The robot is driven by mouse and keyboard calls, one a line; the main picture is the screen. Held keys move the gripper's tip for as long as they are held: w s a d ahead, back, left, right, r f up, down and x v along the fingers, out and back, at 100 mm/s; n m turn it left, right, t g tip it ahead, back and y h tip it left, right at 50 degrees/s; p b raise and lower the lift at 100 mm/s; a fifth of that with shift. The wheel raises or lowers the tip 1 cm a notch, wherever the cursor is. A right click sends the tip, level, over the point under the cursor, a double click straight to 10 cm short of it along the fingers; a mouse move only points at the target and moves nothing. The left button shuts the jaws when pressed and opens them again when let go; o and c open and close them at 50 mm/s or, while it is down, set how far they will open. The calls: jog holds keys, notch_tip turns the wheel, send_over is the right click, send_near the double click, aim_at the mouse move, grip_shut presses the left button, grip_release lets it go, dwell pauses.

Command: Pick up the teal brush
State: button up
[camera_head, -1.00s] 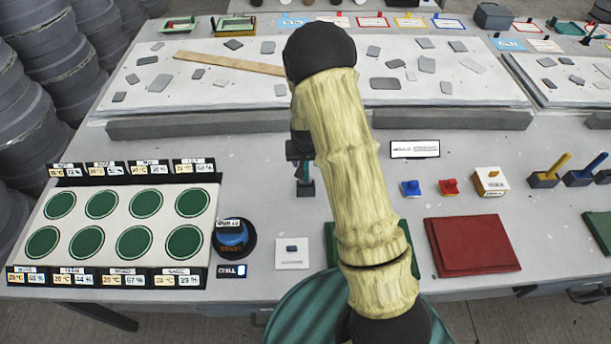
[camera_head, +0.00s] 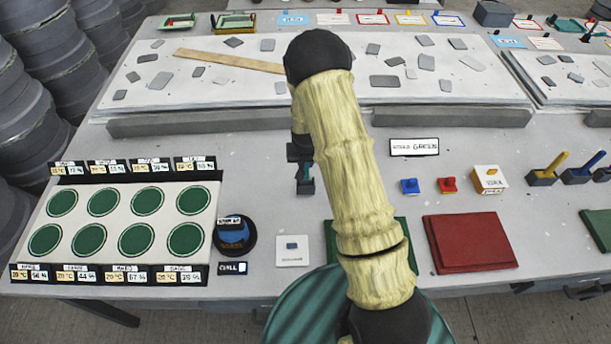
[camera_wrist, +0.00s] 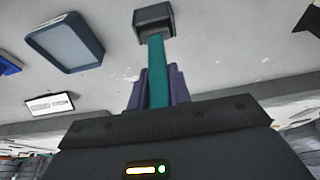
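The teal brush (camera_wrist: 157,70) shows in the wrist view as a straight teal handle with a dark block-shaped head at its far end. The purple-grey fingers of my gripper (camera_wrist: 158,90) lie close on both sides of the handle and look shut on it. In the head view, my gripper (camera_head: 302,160) is left of my arm, above the grey table. A bit of teal and the dark head show just below it. I cannot tell whether the head touches the table.
A blue block (camera_head: 410,186), a red block (camera_head: 447,185) and a red panel (camera_head: 470,243) lie to the right. Yellow-handled and blue-handled brushes stand further right. A card (camera_head: 414,147) reads green. A panel with green discs (camera_head: 128,221) is at left. A blue-rimmed box (camera_wrist: 66,42) is near the brush.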

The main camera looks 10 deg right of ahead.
grip_shut()
jog(key=shift+r, duration=0.1)
notch_tip(320, 180, up, 10)
jog(key=b, duration=0.3)
dwell(0.9)
jog(key=shift+s+a+f+m, duration=0.1)
jog(key=shift+s+f+m, duration=0.5)
jog(key=shift+s+f, duration=0.75)
